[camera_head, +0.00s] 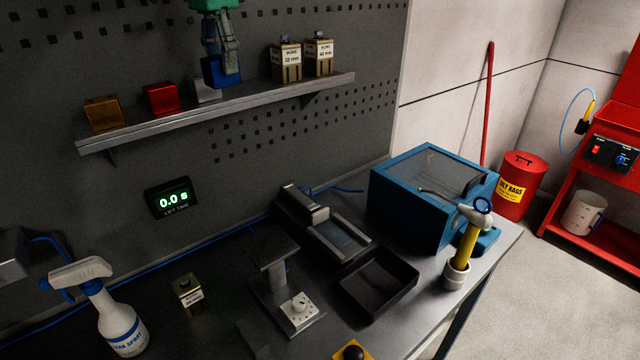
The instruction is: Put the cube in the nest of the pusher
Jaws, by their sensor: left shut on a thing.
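My left gripper (221,62) reaches down from the top edge and is shut on a blue cube (220,76). The cube is at the wall shelf (230,107), in front of or above a small silver block (206,92); I cannot tell whether it touches the shelf. A gold cube (102,114) and a red cube (162,99) sit to its left on the shelf. What looks like the pusher (306,205), a grey metal device with a channel, stands on the bench below. Its nest is not clearly distinguishable. My right gripper is not in view.
Two labelled boxes (287,62) stand right of the gripper on the shelf. A timer (171,199) reads 0.0 s.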

